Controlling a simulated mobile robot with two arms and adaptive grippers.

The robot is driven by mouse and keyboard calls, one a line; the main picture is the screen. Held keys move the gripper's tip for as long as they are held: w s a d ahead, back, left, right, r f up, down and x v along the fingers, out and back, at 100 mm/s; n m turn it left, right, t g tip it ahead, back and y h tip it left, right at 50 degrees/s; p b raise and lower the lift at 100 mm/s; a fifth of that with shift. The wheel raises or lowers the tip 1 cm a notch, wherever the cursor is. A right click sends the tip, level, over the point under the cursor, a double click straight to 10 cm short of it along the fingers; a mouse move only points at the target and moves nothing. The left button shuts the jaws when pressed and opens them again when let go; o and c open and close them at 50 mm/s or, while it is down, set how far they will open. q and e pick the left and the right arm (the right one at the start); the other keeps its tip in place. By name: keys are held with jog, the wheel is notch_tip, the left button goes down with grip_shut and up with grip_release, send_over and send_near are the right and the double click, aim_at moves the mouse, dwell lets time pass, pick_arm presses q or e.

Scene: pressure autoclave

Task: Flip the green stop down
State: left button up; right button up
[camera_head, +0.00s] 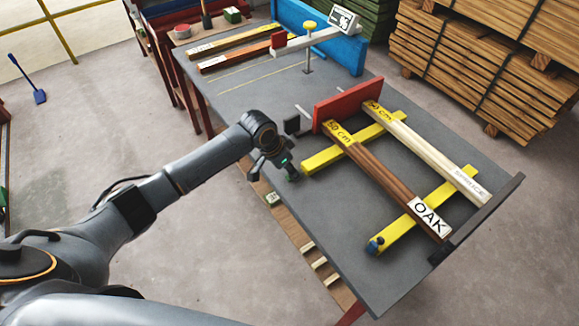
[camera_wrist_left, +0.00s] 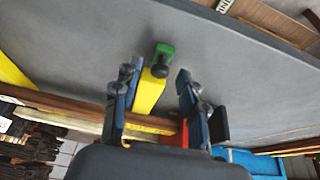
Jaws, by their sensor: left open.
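The green stop (camera_wrist_left: 165,50), a small green block with a dark round knob, sits at the end of a yellow bar (camera_wrist_left: 148,92) in the left wrist view. I cannot tell whether it is up or down. In the head view my left gripper (camera_head: 273,172) is at the table's left edge, by the end of the upper yellow bar (camera_head: 325,157), and mostly hides the stop. In the wrist view my left gripper (camera_wrist_left: 156,95) is open, its fingers on either side of the yellow bar, with the stop just beyond the fingertips. My right gripper is out of view.
An oak board (camera_head: 385,178) and a pale board (camera_head: 425,150) lie across both yellow bars against a red fence (camera_head: 347,100). A blue stop (camera_head: 376,244) is on the lower yellow bar (camera_head: 425,215). The grey table (camera_head: 260,95) has bare room beyond the fence.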

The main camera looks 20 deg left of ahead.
pick_arm(q)
jog(key=shift+c, duration=0.3)
grip_shut()
jog(key=shift+s+a+f+t+h+b, duration=0.35)
jog(key=shift+s+f+t+h, duration=0.25)
jog(key=shift+t, duration=0.3)
jog(key=shift+a+t+h, duration=0.1)
jog(key=shift+t+h, duration=0.2)
jog(key=shift+o, duration=0.3)
grip_release()
jog(key=shift+w, duration=0.1)
jog(key=v, duration=1.2)
